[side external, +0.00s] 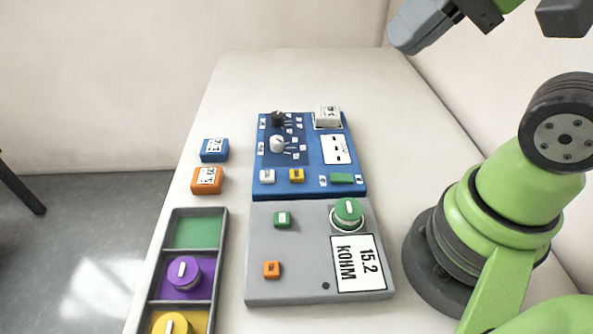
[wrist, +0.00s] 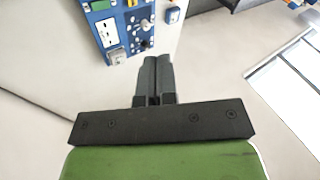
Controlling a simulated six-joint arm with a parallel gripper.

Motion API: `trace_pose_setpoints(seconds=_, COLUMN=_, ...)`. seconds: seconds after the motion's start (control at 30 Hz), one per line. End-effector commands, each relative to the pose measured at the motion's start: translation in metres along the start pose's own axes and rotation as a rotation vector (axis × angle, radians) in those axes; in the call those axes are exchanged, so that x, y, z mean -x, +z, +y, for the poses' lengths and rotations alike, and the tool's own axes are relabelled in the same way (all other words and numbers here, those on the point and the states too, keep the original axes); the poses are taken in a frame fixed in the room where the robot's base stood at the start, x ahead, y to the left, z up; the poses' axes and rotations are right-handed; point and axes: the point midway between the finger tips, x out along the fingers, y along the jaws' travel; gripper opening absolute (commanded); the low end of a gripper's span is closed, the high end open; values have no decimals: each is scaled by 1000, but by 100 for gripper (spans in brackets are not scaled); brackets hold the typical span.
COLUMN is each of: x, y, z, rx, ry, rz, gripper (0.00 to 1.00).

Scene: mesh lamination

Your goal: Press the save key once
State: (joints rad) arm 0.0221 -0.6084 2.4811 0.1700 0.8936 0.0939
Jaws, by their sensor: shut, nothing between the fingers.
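A grey panel (side external: 318,220) in the side external view carries a small green key (side external: 283,219) and a small orange key (side external: 271,270). A blue panel (side external: 305,187) behind it carries a white key (side external: 267,176) and a yellow key (side external: 297,175). The key labels are too small to read, so I cannot tell which one is the save key. My gripper (wrist: 154,62) is shut and empty in the wrist view. It is apart from the blue panel, which shows at the upper left there (wrist: 123,33).
The grey panel has a green knob (side external: 348,211) and a "15.2 KOHM" display (side external: 358,264). A blue block (side external: 214,150) and an orange block (side external: 207,180) stand left. A tray (side external: 217,250) holds purple (side external: 181,274) and yellow (side external: 170,324) knobs. The table's far end is clear.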

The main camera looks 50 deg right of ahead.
Motion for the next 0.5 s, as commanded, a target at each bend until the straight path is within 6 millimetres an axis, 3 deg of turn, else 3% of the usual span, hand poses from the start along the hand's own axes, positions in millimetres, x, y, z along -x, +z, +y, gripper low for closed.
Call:
trace_pose_setpoints(seconds=0.3, x=-64, y=-16, z=-27, rx=-879, ry=-24, rz=-304, gripper=0)
trace_pose_setpoints(seconds=0.5, x=-112, y=-36, z=-28, rx=-1491, ry=16, rz=-418, gripper=0)
